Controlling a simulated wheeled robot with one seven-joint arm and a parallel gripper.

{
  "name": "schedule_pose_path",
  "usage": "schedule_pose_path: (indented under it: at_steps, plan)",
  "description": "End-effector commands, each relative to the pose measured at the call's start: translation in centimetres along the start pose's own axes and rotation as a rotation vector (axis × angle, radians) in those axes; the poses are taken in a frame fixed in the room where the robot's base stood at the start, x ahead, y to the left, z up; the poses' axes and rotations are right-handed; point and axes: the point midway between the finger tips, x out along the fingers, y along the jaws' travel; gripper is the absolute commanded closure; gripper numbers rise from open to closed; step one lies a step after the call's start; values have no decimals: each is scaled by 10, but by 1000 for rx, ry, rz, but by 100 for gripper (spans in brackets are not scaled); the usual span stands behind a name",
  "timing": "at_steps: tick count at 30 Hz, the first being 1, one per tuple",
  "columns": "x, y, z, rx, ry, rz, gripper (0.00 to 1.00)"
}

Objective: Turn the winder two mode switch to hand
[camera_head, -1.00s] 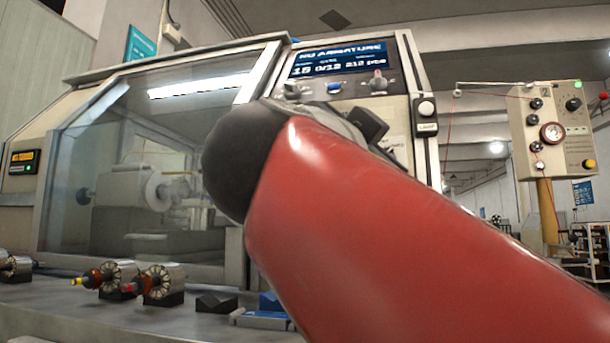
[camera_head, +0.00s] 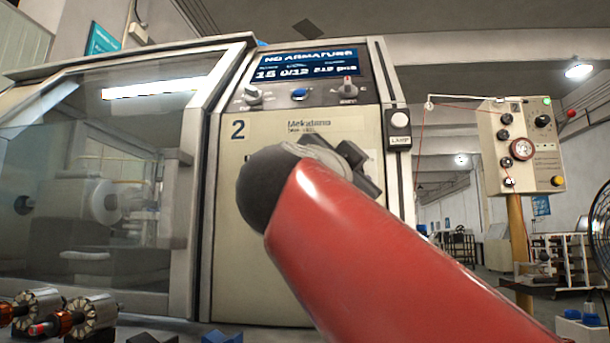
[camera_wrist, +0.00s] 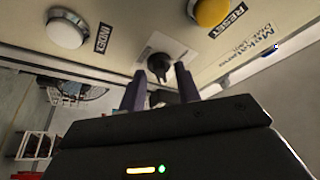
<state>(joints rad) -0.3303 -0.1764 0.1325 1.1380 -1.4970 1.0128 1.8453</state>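Winder two (camera_head: 230,165) carries a "2" on its beige front panel. Below its display sit a left knob (camera_head: 253,94), a blue button (camera_head: 299,93) and a right knob (camera_head: 348,88); their small labels are unreadable. My red arm hides much of the panel, and my gripper (camera_head: 358,165) is in front of it, partly hidden. In the wrist view my gripper (camera_wrist: 158,80) is open, its two dark fingers apart. A black rotary knob (camera_wrist: 158,65) on a pale plate appears between and beyond the fingertips; contact is not visible. Its markings are unreadable.
In the wrist view a white button (camera_wrist: 67,30) and a yellow RESET button (camera_wrist: 211,10) flank the knob. A lamp box (camera_head: 398,128) is on the panel's right edge. A control box on a post (camera_head: 520,145) stands right. Armatures (camera_head: 90,315) lie lower left.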

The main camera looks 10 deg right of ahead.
Motion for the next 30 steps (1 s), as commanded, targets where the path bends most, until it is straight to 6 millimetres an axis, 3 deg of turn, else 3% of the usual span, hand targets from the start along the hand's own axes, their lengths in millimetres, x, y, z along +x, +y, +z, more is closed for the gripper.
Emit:
schedule_pose_path:
  at_steps: [6,14,23,30]
  plan:
    - [0,0,0,0,-1,-1,67]
    - [0,0,1,0,0,0,99]
    - [0,2,2,-39,0,-16,99]
    - [0,6,2,-170,2,-70,99]
